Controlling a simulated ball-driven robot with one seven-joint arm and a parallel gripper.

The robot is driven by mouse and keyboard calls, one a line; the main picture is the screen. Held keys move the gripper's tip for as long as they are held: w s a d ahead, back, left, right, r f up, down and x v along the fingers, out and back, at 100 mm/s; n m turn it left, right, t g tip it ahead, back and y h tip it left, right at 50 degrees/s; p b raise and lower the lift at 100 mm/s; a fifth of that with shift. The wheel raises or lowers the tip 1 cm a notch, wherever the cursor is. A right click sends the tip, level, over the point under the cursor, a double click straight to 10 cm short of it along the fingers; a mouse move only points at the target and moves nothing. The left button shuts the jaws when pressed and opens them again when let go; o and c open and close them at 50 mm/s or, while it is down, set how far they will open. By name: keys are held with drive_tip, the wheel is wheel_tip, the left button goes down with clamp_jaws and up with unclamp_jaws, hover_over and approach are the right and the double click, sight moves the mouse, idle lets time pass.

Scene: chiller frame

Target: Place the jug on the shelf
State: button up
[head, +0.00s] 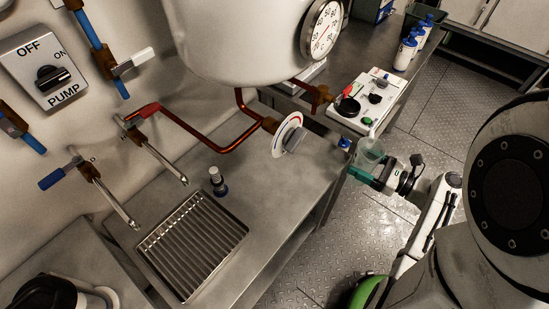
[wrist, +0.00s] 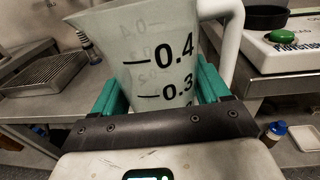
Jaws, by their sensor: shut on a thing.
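The jug (head: 368,152) is a translucent measuring jug with a white handle and dark scale marks. It also fills the middle of the wrist view (wrist: 150,55), upright, with 0.4 and 0.3 readable. My gripper (head: 372,170) is shut on the jug, its teal fingers pressing on both sides below the rim. It holds the jug in the air, just off the right edge of the steel counter (head: 300,195). The jug's base is hidden behind my gripper in the wrist view. A low shelf (wrist: 298,163) shows under the bench; I cannot tell whether it is the task's shelf.
A white control box (head: 362,104) stands on the bench beyond the jug. A large white tank (head: 245,40) with copper pipes and a dial valve (head: 287,135) overhangs the counter. A drain grate (head: 193,245) and a small vial (head: 217,182) are at left. The floor at right is open.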

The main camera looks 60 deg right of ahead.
drive_tip(key=w+d+f, duration=0.1)
drive_tip(key=w, duration=0.5)
drive_tip(key=w+d+p, duration=0.1)
drive_tip(key=w, duration=0.4)
drive_tip(key=w+d+f, duration=0.1)
drive_tip(key=w, duration=0.5)
drive_tip(key=shift+w+f+p, duration=0.35)
drive_tip(key=shift+f, duration=0.4)
drive_tip(key=o, duration=1.1)
drive_tip(key=shift+o, duration=0.2)
drive_tip(key=s, duration=0.4)
drive_tip(key=s+a, duration=0.1)
drive_tip(key=s, duration=0.3)
drive_tip(key=s+a+b, duration=0.1)
drive_tip(key=s, duration=0.3)
drive_tip(key=shift+r, duration=0.2)
